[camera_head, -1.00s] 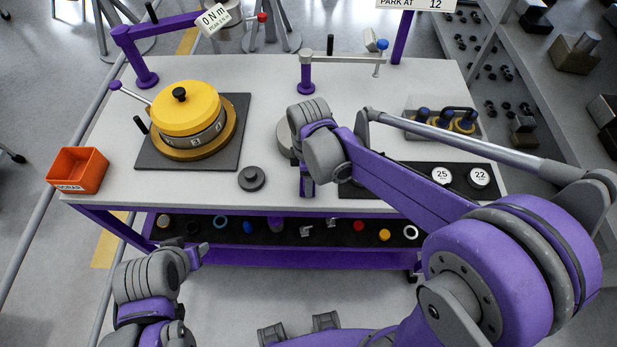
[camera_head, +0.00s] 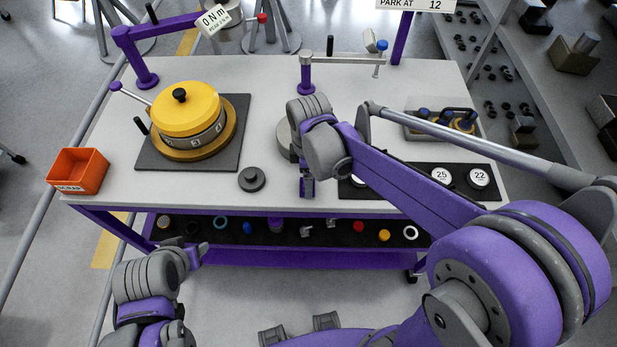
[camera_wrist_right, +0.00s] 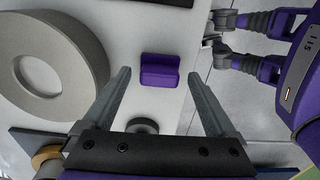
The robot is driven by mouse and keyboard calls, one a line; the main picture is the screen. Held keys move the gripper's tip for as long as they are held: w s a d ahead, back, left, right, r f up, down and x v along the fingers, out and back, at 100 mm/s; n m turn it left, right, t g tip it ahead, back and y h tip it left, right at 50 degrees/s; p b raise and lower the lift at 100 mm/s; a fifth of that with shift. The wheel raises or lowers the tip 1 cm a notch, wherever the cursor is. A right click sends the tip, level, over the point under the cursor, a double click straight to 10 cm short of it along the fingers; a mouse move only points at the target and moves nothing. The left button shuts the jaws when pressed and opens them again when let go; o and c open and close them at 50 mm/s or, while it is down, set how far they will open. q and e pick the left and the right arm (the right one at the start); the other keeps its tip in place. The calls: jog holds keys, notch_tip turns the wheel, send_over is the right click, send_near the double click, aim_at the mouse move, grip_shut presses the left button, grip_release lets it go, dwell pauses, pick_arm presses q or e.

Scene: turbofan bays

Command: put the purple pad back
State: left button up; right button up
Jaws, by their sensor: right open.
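The purple pad (camera_wrist_right: 160,70) is a small block on the pale bench top in the right wrist view. It lies between the lines of my right gripper's two grey fingers, with a gap on each side. My right gripper (camera_wrist_right: 158,90) is open and empty. In the head view my right gripper (camera_head: 306,186) hangs over the front middle of the bench, and I cannot make out the pad apart from it there. My left gripper (camera_head: 195,256) is low at the left, in front of the bench; its fingers are too small to judge.
A large grey ring (camera_wrist_right: 55,65) lies beside the pad. A small dark grey disc (camera_head: 251,179) sits near the front edge. A yellow-topped unit (camera_head: 187,110) stands on a dark mat at left. A black strip with weights (camera_head: 460,180) lies right.

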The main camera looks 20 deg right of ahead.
notch_tip(320, 180, up, 10)
jog(key=s+d+f+m+t, duration=0.3)
jog(key=s+m, duration=0.3)
jog(key=m, duration=0.1)
jog(key=s+d+f+m+t, duration=0.2)
jog(key=s+d+f+m, duration=0.1)
jog(key=s+m, duration=0.3)
jog(key=shift+d+f+m+t+p, duration=0.25)
jog(key=shift+m+t+p, duration=0.15)
jog(key=shift+m, duration=0.7)
jog(key=shift+s, duration=0.1)
